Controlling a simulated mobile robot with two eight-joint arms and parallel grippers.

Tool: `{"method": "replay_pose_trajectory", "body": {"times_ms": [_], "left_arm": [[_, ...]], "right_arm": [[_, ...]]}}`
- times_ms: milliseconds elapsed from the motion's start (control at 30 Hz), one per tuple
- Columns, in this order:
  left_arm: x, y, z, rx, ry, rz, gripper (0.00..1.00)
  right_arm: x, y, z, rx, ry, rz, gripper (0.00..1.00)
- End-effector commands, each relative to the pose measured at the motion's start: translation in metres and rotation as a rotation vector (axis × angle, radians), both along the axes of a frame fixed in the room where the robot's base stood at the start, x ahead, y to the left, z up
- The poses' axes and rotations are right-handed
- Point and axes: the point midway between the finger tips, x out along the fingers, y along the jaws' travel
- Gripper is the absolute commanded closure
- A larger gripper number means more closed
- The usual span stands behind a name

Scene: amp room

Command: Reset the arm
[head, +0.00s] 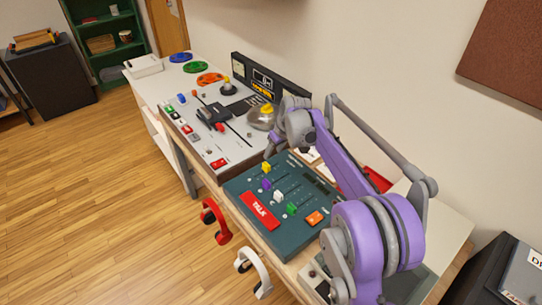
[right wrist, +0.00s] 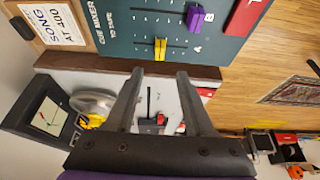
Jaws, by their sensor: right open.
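My right arm, purple and grey, reaches from the lower right over the bench in the head view. Its gripper (head: 275,145) hangs above the far edge of the dark green cue mixer panel (head: 240,188). In the right wrist view the two fingers of this gripper (right wrist: 160,76) are apart with nothing held between them. The mixer's yellow slider (right wrist: 160,48) shows just beyond the fingertips; whether they touch it I cannot tell. The purple slider (right wrist: 195,18) is to its right. My left gripper is not in view.
A grey control panel (head: 215,152) with switches and levers stands beyond the mixer. A silver dome (head: 263,117) is close to my gripper. Red headphones (head: 217,222) and white headphones (head: 252,268) hang at the bench's front edge. The wooden floor (head: 90,200) at left is clear.

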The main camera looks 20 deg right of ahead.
Motion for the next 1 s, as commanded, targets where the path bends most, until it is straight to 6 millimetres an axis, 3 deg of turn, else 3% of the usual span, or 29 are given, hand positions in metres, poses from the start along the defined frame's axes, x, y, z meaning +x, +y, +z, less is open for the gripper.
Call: {"method": "replay_pose_trajectory", "body": {"times_ms": [667,767,1000], "left_arm": [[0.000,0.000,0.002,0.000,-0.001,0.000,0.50],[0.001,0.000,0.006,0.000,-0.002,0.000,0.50],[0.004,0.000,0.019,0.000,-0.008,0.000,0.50]], "right_arm": [[-0.011,0.005,0.012,0.000,0.000,-0.005,0.47],[-0.032,0.017,0.025,0.000,-0.001,-0.023,0.47],[-0.126,0.055,0.058,-0.003,-0.012,-0.099,0.47]]}}
